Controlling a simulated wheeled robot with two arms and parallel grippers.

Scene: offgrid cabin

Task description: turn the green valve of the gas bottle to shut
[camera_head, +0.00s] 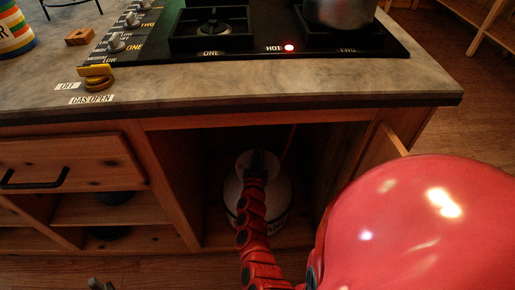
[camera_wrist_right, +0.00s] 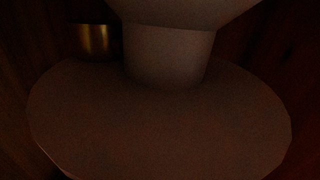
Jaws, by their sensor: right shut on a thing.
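The gas bottle (camera_head: 231,190) is pale and stands upright in the dark open cabinet bay under the counter. My right arm reaches into the bay, and my right gripper (camera_head: 262,162) is at the top of the bottle, shut on the valve. The gripper hides the valve in the head view. In the right wrist view, the bottle's shoulder (camera_wrist_right: 160,125) and neck (camera_wrist_right: 168,55) show, with a wide round piece (camera_wrist_right: 185,12) above. It is too dark to tell any green. Small grey tips at the bottom edge may be my left gripper (camera_head: 101,284); their state is unclear.
A brass fitting (camera_wrist_right: 93,39) shows beside the neck. Wooden cabinet walls flank the bay, and an open door (camera_head: 385,150) stands at its right. Above are the counter (camera_head: 250,85), a yellow lever (camera_head: 96,71) by OFF and GAS OPEN labels, and a stove with a red HOT light (camera_head: 289,47).

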